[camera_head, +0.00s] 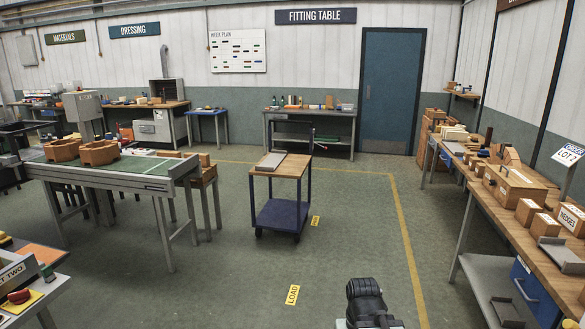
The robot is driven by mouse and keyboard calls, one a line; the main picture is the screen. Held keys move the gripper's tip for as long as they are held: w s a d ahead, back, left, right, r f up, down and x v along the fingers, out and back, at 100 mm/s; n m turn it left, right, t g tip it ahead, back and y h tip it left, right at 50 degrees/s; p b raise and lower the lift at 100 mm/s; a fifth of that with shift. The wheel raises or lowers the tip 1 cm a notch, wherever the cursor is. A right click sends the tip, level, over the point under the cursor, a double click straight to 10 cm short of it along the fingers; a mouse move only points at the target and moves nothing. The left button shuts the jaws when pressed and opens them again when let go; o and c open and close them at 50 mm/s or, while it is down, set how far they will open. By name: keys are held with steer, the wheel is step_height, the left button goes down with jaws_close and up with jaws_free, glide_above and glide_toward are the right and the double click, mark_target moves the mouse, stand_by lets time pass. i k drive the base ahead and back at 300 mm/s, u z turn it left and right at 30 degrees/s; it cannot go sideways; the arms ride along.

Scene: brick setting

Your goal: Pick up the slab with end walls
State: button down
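A grey piece (557,257) on the right workbench looks like a flat slab with a raised wall at one end at least. It lies near the bench's front edge at the far right of the picture. A flat grey slab (283,164) lies on the wooden top of a blue cart (301,171) mid-floor; I cannot make out end walls on it. Which one is the slab with end walls is not certain. The black end of my arm (368,303) shows at the bottom edge, well apart from both. Its fingers cannot be made out.
The right workbench (481,181) carries wooden boxes and blocks, with a blue bin (524,283) below. A green-topped table (112,170) with brown parts stands left. A tray-laden table (44,257) is at lower left. The floor (345,230) between cart and right bench is clear.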

mark_target(556, 247)
steer(key=z, duration=1.55)
